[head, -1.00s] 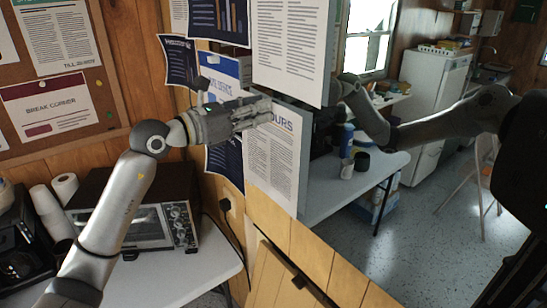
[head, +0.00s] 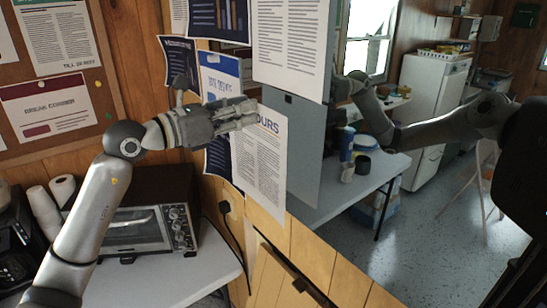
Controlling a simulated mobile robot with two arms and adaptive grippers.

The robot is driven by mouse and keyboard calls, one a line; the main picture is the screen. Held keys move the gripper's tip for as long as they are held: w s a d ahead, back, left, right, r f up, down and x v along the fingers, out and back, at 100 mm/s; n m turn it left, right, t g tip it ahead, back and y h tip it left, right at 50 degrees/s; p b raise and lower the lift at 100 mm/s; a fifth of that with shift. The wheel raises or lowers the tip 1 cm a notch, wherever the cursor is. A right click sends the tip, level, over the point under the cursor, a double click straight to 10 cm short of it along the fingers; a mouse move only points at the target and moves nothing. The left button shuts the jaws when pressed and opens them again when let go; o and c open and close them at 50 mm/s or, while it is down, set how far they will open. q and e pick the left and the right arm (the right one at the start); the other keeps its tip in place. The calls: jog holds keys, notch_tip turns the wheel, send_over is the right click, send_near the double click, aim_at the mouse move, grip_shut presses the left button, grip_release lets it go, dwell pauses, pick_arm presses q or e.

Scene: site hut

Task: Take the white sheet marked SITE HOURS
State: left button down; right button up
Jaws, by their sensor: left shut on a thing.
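The white sheet (head: 260,165) shows the letters "OURS" in blue at its top edge; the rest of the heading is hidden behind my left gripper. My left gripper (head: 246,112) is shut on the sheet's upper left part. The sheet hangs upright in front of the grey panel (head: 306,150), shifted to the left of its face. My right arm reaches in from the right, and its gripper (head: 346,88) is partly hidden behind the panel's right edge. I cannot see its fingers.
Another white sheet (head: 290,40) hangs above on the panel. Dark blue and white-blue sheets (head: 220,75) hang behind my left gripper. A toaster oven (head: 140,225) stands below left. A table with a blue can (head: 346,143) is behind the panel.

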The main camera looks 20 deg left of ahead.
dwell(0.3)
pick_arm(q)
jog(key=shift+s+a+r+b, duration=0.25)
jog(key=shift+s+a+r, duration=0.25)
jog(key=shift+s, duration=0.25)
jog(key=shift+s+a+r+b, duration=0.2)
jog(key=shift+s+a+r, duration=0.15)
jog(key=shift+s+r, duration=0.3)
jog(key=shift+s+a+r+b, duration=0.25)
jog(key=shift+s+a+r, duration=0.2)
jog(key=shift+s, duration=0.35)
